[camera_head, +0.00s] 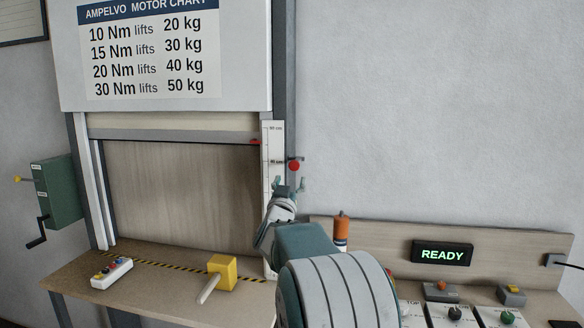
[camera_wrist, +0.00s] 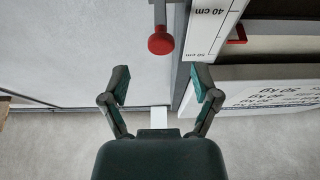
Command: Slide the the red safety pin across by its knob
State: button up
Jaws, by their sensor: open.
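The red safety pin's round knob (camera_head: 294,165) sits at the right upright of the shutter frame, beside the white height scale. In the wrist view the red knob (camera_wrist: 161,43) is on the end of a grey rod, ahead of my gripper and between the lines of its two fingers. My gripper (camera_head: 288,184) is just below the knob in the head view, open and empty. In the wrist view my gripper (camera_wrist: 162,80) shows both fingers spread wide, apart from the knob. The palm side of the gripper hides part of the lower scene.
The scale (camera_head: 272,150) and a small red pointer (camera_head: 255,142) stand left of the knob. A yellow block with a handle (camera_head: 221,272) and a button box (camera_head: 111,272) rest on the bench. An orange cylinder (camera_head: 341,230) and a READY display (camera_head: 443,253) are at right.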

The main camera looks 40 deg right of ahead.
aim_at(294, 168)
jog(key=x, duration=0.6)
jog(key=shift+w+a+r, duration=0.15)
jog(key=shift+a, duration=0.05)
jog(key=shift+d, duration=0.15)
jog(key=shift+d, duration=0.1)
jog(key=shift+c, duration=0.3)
